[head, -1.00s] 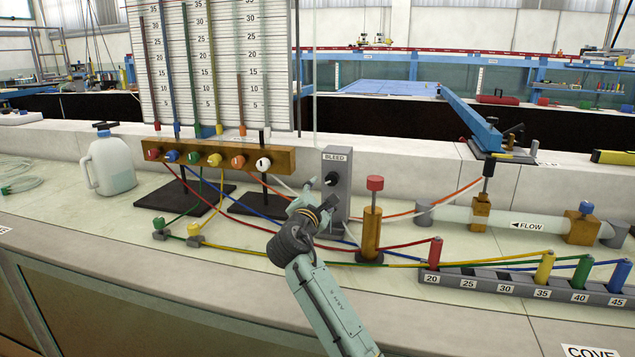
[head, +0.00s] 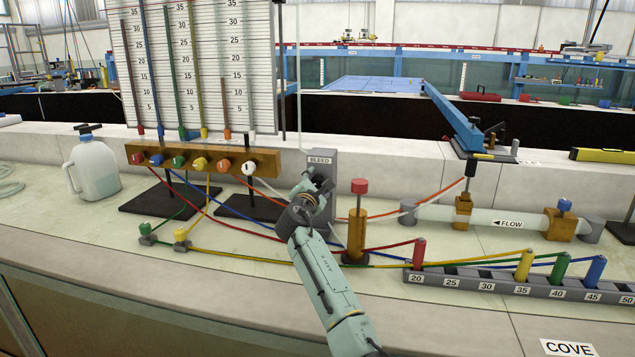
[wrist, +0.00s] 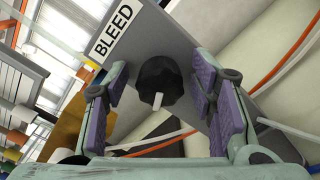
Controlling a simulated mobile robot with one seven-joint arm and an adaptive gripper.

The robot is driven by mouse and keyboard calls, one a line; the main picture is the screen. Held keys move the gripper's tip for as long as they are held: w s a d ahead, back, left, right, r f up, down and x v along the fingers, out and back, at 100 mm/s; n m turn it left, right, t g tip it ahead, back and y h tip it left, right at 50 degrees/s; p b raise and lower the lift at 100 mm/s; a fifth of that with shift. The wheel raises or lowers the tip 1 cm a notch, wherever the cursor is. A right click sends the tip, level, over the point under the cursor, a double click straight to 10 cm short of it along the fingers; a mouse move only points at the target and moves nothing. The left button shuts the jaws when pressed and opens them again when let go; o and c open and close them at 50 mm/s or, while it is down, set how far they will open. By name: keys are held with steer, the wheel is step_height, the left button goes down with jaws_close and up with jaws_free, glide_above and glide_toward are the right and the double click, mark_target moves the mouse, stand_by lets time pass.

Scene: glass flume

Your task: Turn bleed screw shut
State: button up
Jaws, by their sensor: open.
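The bleed screw is a black fluted knob with a pale pointer, seen in the wrist view (wrist: 160,84). It sits on the face of a grey block labelled BLEED (head: 320,159). My gripper (wrist: 158,92) is open, with one purple-padded finger on each side of the knob. A gap shows between the knob and both pads in that view. In the head view my gripper (head: 318,180) is at the front of the block and hides most of the knob.
A wooden post with a red cap (head: 358,188) stands close to the right of my gripper. Coloured tubes run low across the bench. A wooden valve manifold (head: 225,161) is to the left. A grey numbered rack (head: 460,282) is at the right front.

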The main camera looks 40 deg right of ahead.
steer(key=shift+c, duration=0.6)
steer(key=c, duration=1.1)
